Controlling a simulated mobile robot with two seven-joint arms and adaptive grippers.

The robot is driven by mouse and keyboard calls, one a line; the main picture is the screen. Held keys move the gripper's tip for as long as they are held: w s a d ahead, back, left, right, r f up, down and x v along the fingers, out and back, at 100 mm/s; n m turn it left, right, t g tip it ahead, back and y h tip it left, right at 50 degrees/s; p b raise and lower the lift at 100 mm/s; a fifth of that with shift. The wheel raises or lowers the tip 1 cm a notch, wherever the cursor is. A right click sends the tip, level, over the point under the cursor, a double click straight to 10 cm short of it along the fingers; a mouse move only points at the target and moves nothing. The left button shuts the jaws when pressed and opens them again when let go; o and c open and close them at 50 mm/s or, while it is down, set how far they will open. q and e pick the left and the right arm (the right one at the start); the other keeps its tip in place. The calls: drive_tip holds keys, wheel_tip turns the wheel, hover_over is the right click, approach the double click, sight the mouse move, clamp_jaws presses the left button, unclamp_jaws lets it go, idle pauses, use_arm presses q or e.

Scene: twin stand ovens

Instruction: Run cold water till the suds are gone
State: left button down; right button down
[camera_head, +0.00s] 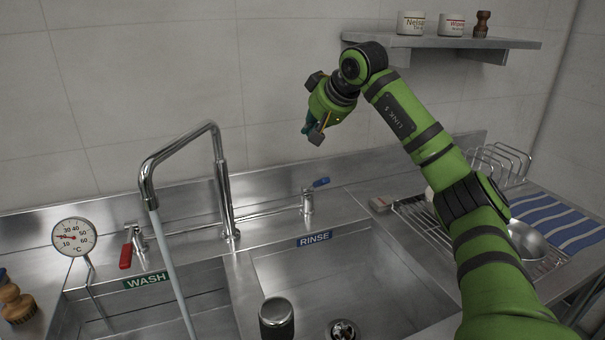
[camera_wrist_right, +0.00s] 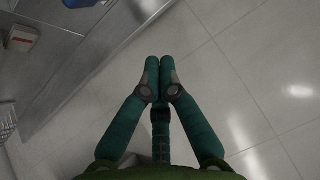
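The bent metal faucet (camera_head: 222,185) stands behind the sink, its spout swung left over the wash basin (camera_head: 95,310). A pale stream of water (camera_head: 172,265) falls from it. The red-handled tap (camera_head: 126,256) is at the left, the blue-handled tap (camera_head: 320,182) at the right. The blue handle also shows at the top edge of the right wrist view (camera_wrist_right: 80,3). My right gripper (camera_head: 314,132) is above the blue tap, near the wall, apart from it. Its fingertips (camera_wrist_right: 160,68) meet with nothing visible between them. No suds show in the visible basin parts. My left gripper is out of view.
A dial thermometer (camera_head: 74,237) leans at the left of the wash basin. The rinse basin (camera_head: 370,280) has a drain. A dark cylinder with a grey top (camera_head: 277,317) stands at the front. A dish rack (camera_head: 425,222) is at the right; a wall shelf (camera_head: 440,42) hangs above.

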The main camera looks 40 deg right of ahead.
drive_tip(key=shift+g+h, duration=0.7)
drive_tip(key=w+d+f, duration=0.1)
drive_tip(key=f, duration=0.2)
drive_tip(key=w+d+f+p, duration=0.1)
drive_tip(key=d+f, duration=0.1)
drive_tip(key=f, duration=0.1)
drive_tip(key=w+d+f, duration=0.1)
drive_tip(key=d+f, duration=0.1)
drive_tip(key=shift+w+f+p, duration=0.2)
drive_tip(key=shift+f+p, duration=0.1)
drive_tip(key=shift+f, duration=0.1)
drive_tip(key=shift+s+a+f+n, duration=0.15)
drive_tip(key=shift+s+f, duration=0.15)
drive_tip(key=shift+f, duration=0.3)
drive_tip(key=shift+s+d+f+n, duration=0.15)
drive_tip(key=shift+s+f, duration=0.15)
drive_tip(key=shift+f, duration=0.3)
drive_tip(key=shift+s+a+f, duration=0.25)
drive_tip(key=shift+s+f, duration=0.25)
